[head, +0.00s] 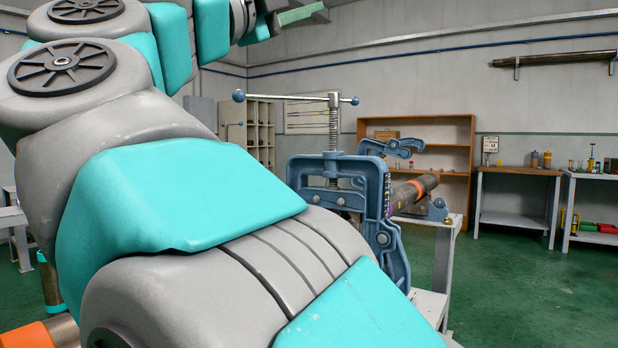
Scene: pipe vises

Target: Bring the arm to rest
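My grey and turquoise arm fills the left and lower middle of the head view, bent and raised, with its far end running out at the top edge. What looks like part of my gripper (298,13) shows at the top edge, cut off by the frame. I cannot see its two fingertips clearly, nor whether it holds anything. It appears in the air, above and apart from the blue pipe vise (381,238) in the picture.
The blue vise with its upright screw (334,125) stands just behind my arm. A pipe with an orange band (416,188) lies beyond it on a bench (440,262). A shelf (452,133) and side tables (516,171) line the back. Green floor at right is clear.

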